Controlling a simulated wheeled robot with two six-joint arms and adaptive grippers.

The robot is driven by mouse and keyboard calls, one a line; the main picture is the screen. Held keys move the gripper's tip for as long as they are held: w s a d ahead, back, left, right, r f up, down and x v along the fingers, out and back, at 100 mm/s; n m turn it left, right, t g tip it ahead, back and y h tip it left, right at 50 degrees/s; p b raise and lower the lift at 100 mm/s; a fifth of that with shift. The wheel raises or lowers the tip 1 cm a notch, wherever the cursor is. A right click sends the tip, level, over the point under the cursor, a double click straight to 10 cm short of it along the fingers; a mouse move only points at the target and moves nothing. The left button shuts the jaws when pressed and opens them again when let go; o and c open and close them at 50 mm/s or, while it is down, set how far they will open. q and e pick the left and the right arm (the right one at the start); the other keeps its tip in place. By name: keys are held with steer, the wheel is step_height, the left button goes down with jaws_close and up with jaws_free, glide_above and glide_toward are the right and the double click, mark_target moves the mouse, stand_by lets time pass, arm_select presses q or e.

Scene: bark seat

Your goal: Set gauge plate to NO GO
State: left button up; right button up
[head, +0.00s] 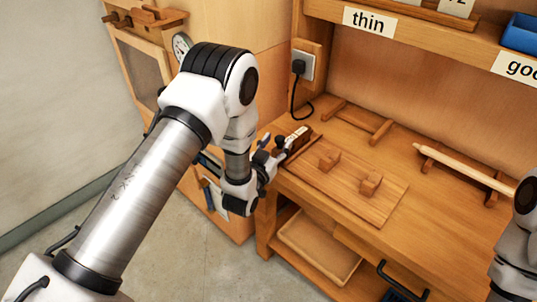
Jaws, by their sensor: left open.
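A small upright plate with a pale upper edge (298,139) stands at the left end of the bench, beside a wooden board (385,208). It may be the gauge plate, but its lettering is too small to read and my gripper partly hides it. My left gripper (277,151) is open, right at the near left side of this plate. I cannot tell whether the fingers touch it. Part of my right arm shows at the right edge, and its gripper is out of view.
Two wooden blocks (329,158) (370,184) stand on the board. A pale tapered rod (460,167) rests on wooden supports at the right. A shelf with a "thin" label (369,22) and a blue bin (521,34) is above. A tray (318,250) sits under the bench.

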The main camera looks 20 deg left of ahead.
arm_select(q)
steer(key=s, duration=1)
steer(key=shift+s+a, duration=0.2)
steer(key=s+a+f+g, duration=0.2)
steer(key=s+f+g, duration=0.45)
steer(key=f, duration=0.55)
steer(key=s+f+g, duration=0.5)
steer(key=s, duration=0.6)
steer(key=s+f+g, duration=0.6)
steer(key=s, duration=0.5)
steer(key=shift+n+y, duration=0.3)
steer(key=shift+n, duration=0.1)
